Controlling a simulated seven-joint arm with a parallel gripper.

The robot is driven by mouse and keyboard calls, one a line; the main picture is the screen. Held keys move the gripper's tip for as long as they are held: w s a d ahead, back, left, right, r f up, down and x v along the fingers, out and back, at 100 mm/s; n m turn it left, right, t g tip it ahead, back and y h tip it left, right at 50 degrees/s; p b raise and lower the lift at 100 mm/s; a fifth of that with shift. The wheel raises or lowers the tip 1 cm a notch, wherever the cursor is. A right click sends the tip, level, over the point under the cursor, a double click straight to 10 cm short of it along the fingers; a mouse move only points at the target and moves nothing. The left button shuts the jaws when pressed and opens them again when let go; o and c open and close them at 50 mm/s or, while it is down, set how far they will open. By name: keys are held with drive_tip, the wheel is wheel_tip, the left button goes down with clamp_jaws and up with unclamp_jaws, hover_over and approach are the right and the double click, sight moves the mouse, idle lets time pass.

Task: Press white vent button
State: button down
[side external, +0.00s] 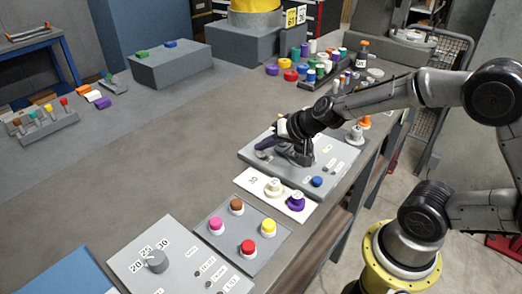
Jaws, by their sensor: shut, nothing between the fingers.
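My gripper (297,156) is shut and empty, low over a grey panel (258,166) on the bench. The arm and gripper hide much of this panel. A blue button (317,182) and small white labels show at its near right. A cream-white round knob or button (274,186) stands on a white plate in front of the panel, beside a purple one (296,201). A small white piece (282,127) shows at the gripper's far left; I cannot tell whether it is a button. I cannot tell which white part is the vent button, or whether the fingers touch anything.
A grey box (262,251) carries pink, brown, yellow and red buttons. A dial panel (130,262) stands at the front left. Coloured jars and a rack (322,85) stand behind the gripper. The bench's middle left is clear.

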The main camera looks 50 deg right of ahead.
sight(264, 158)
idle(0.4)
drive_tip(key=shift+r, duration=0.75)
drive_tip(key=shift+r, duration=0.1)
drive_tip(key=shift+r, duration=2.45)
